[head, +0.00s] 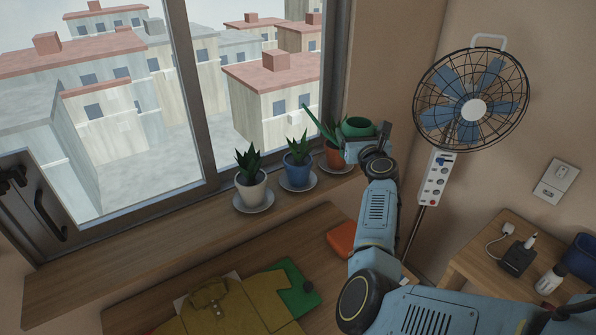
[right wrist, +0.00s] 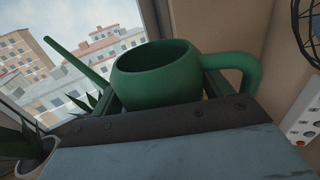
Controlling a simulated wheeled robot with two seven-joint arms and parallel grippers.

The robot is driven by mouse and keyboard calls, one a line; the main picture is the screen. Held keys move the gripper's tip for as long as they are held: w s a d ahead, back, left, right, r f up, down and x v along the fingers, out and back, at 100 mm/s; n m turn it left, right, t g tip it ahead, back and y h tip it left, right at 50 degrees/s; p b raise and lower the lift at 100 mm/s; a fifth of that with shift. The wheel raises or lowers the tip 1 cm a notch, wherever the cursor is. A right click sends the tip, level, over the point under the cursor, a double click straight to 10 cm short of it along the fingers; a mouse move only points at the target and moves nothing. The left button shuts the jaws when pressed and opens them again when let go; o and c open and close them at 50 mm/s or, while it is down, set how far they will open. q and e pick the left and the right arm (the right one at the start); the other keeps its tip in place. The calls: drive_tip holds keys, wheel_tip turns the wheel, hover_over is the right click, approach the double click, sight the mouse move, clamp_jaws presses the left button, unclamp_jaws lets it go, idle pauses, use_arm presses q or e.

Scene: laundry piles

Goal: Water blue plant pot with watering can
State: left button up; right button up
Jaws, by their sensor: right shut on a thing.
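My right gripper (head: 366,146) is shut on the green watering can (head: 357,126) and holds it upright at the right end of the windowsill. In the right wrist view the can's round body (right wrist: 155,76) sits between my fingers, its spout pointing left and its handle right. In the head view the spout points left, above the orange pot's plant. The blue plant pot (head: 297,174) stands on a white saucer on the sill, left of the can and apart from it. My left gripper is out of view.
A white pot (head: 251,190) stands left of the blue pot; an orange pot (head: 335,158) stands right, close to my gripper. A window (head: 196,90) is behind. Folded clothes (head: 226,305) lie on a lower table. A fan (head: 473,108) stands right.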

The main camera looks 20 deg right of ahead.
sight(359, 122)
wheel_tip(359, 122, up, 5)
drive_tip(key=p, duration=0.4)
drive_tip(key=shift+r, duration=0.6)
drive_tip(key=shift+f+b, duration=0.15)
drive_tip(key=shift+b, duration=0.15)
